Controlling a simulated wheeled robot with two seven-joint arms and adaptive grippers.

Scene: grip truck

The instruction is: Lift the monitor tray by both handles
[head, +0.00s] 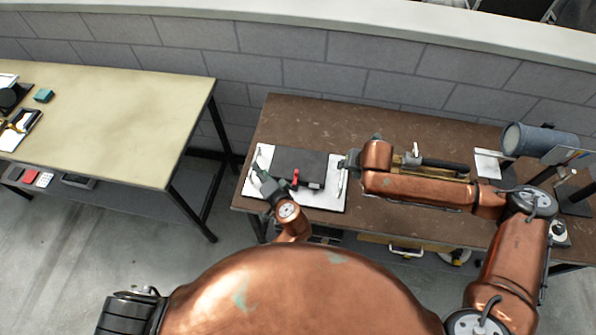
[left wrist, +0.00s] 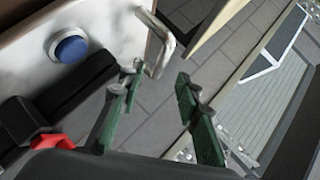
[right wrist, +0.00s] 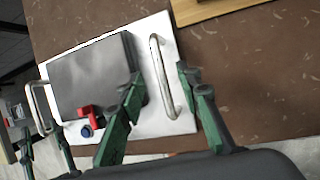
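The monitor tray is a white plate (head: 325,201) on the brown table, with a dark flat monitor (head: 299,163) on it. The tray (right wrist: 183,124) has a metal bar handle at each side. The right handle (right wrist: 161,76) lies between the spread fingers of my right gripper (right wrist: 157,80), which also shows in the head view (head: 347,161). My left gripper (head: 262,178) is open at the tray's left side. In the left wrist view the left handle (left wrist: 158,46) shows between and beyond the fingertips (left wrist: 157,77). Contact with either handle cannot be told.
A red part (right wrist: 91,113) and a blue knob (right wrist: 87,131) sit at the tray's near edge. A grey cylinder (head: 540,140) and a white sheet (head: 488,164) are at the table's right. A beige table (head: 110,120) stands left across a gap. A block wall is behind.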

